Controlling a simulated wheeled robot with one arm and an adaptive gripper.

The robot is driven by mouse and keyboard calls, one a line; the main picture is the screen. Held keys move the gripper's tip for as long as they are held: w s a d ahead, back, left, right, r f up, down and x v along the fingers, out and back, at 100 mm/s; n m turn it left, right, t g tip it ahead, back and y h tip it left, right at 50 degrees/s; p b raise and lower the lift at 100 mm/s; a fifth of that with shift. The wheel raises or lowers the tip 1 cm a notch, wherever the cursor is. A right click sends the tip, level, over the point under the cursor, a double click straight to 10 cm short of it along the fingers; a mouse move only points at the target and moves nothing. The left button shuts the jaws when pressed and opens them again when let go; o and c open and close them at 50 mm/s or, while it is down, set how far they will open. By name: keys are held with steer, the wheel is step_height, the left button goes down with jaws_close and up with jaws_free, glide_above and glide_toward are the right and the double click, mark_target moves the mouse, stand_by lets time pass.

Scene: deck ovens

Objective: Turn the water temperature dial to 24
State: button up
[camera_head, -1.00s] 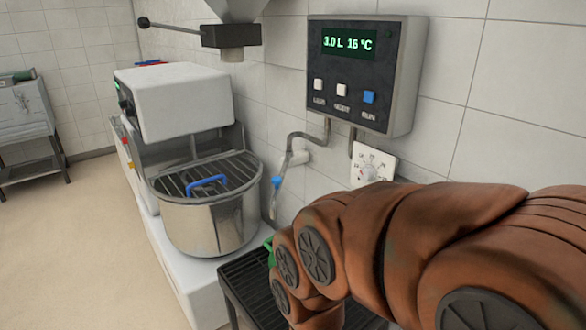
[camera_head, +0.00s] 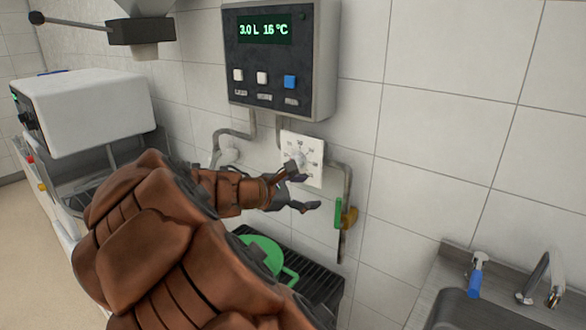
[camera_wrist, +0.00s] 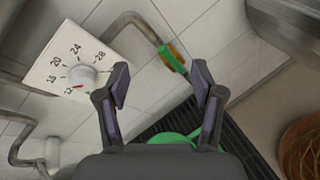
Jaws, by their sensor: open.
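The water temperature dial is a white square plate with a round white knob (camera_wrist: 82,78). The plate (camera_head: 315,160) is on the tiled wall below the control box, and part of it is hidden behind my gripper in the head view. In the wrist view the numbers 16, 20, 24 and 28 run around the knob, and a red mark sits at its lower left, at the low end of the scale. My gripper (camera_head: 303,190) is open and empty in front of the plate's lower part. In the wrist view my gripper (camera_wrist: 160,82) has the knob outside its left finger.
The control box (camera_head: 280,60) above reads 3.0 L and 16 °C. Pipes flank the dial, with a green-handled brass valve (camera_head: 347,217) to its right. A green bucket (camera_head: 262,252) stands on a dark grate below.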

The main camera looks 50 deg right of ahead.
steer(key=w+d+f+n+t+h+b, duration=0.1)
steer(key=w+d+n+t+h, duration=0.1)
steer(key=w+n, duration=0.4)
steer(key=w+d+n+t+h+b, duration=0.1)
steer(key=w+d+n+t+h, duration=0.15)
steer(key=w, duration=0.55)
steer(key=d+p, duration=0.1)
steer(key=d, duration=0.6)
steer(key=shift+w+n, duration=0.35)
steer(key=shift+n, duration=0.1)
steer(key=shift+f+g+y, duration=0.1)
steer(key=shift+g+y, duration=0.15)
